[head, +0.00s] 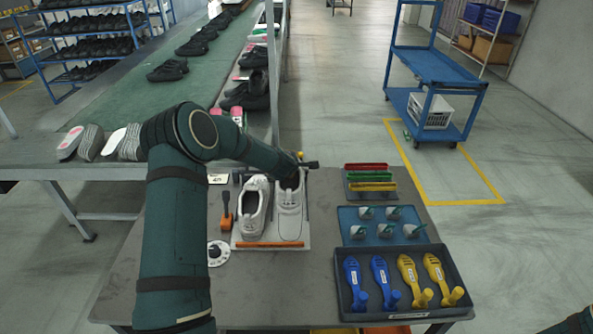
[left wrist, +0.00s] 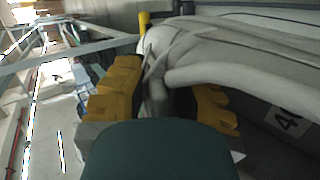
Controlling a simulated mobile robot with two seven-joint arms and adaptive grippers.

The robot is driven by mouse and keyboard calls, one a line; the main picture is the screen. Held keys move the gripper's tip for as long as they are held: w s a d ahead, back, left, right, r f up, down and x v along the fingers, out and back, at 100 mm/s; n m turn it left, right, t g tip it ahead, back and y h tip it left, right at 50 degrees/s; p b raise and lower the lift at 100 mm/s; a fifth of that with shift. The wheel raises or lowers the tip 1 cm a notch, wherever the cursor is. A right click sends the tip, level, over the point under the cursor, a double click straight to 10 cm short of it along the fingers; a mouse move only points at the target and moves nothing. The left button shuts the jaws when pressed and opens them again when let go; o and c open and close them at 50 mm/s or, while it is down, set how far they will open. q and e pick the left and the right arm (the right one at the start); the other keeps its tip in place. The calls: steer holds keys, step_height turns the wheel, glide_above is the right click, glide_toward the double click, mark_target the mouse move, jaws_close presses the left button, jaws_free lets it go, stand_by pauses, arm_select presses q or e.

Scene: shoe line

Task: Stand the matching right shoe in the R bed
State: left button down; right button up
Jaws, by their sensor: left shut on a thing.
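A whitish shoe (head: 254,208) stands in the left bed of a pale fixture board (head: 272,244). A second whitish shoe (head: 289,198) is at the right bed beside it, partly hidden by my left gripper (head: 292,178). I cannot tell whether its sole touches the bed. In the left wrist view, the yellow fingers of my left gripper (left wrist: 165,98) are shut on the pale shoe material (left wrist: 205,72). My right gripper is not in view.
An orange-handled tool (head: 226,212) and a white dial (head: 218,253) lie left of the board. A conveyor (head: 120,105) runs behind.

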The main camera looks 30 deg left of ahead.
mark_target(290, 180)
arm_select(q)
steer(key=shift+w+a+r, duration=0.15)
steer(key=shift+w+a, duration=0.15)
steer(key=shift+w, duration=0.15)
steer(key=shift+f+b, duration=0.5)
steer(key=shift+f, duration=0.05)
steer(key=shift+f+b, duration=2.55)
steer(key=shift+f, duration=1)
steer(key=shift+f+b, duration=1.6)
steer(key=c, duration=0.8)
jaws_free()
